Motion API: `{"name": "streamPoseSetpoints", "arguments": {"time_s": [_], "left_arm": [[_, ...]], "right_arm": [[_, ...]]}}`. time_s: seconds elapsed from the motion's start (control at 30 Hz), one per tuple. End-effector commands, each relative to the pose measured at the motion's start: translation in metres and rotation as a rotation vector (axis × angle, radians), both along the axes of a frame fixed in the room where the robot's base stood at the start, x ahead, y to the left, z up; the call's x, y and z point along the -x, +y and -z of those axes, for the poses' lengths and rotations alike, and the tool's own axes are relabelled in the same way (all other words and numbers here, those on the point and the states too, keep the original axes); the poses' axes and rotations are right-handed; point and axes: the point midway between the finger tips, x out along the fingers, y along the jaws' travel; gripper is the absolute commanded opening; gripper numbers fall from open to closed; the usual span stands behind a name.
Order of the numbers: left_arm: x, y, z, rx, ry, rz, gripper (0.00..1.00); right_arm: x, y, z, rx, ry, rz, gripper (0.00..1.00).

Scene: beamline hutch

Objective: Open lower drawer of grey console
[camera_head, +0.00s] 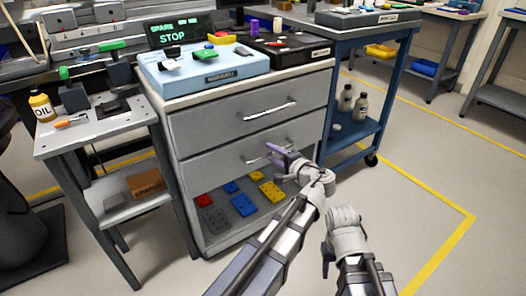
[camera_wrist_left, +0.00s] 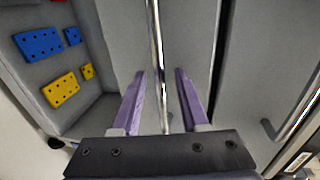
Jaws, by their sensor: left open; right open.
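The grey console (camera_head: 183,188) has an upper drawer (camera_head: 205,122) and a lower drawer (camera_head: 205,162), both closed. The lower drawer's silver bar handle (camera_head: 256,160) is partly hidden by my left gripper (camera_head: 274,152). In the left wrist view the handle bar (camera_wrist_left: 156,50) runs between the two purple fingers of my left gripper (camera_wrist_left: 160,90). Those fingers are open, with a gap on both sides of the bar. My right gripper (camera_head: 328,256) is lower, in front of the console and away from it; its fingers are small in view.
An open shelf (camera_head: 225,232) with red, blue and yellow plates lies below the lower drawer. The upper drawer's handle (camera_head: 270,109) sits above; a blue cart (camera_head: 325,128) stands to the right. The floor in front is clear.

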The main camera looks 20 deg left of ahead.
Motion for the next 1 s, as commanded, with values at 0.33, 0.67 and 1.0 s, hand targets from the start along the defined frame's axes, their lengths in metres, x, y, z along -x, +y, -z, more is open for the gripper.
{"name": "streamPoseSetpoints", "arguments": {"time_s": [0.33,0.67,1.0], "left_arm": [[-0.0015,-0.0011,0.0011,0.000,0.000,0.001,0.41],[-0.0015,-0.0011,0.0011,0.000,0.000,0.000,0.04],[-0.0015,-0.0011,0.0012,0.001,0.001,0.000,0.00]], "right_arm": [[0.0002,-0.0002,0.0011,0.000,0.000,0.000,0.50],[0.0001,-0.0002,0.0011,0.000,0.000,0.000,0.50],[0.0001,-0.0001,0.0011,0.000,0.000,0.000,0.50]]}}
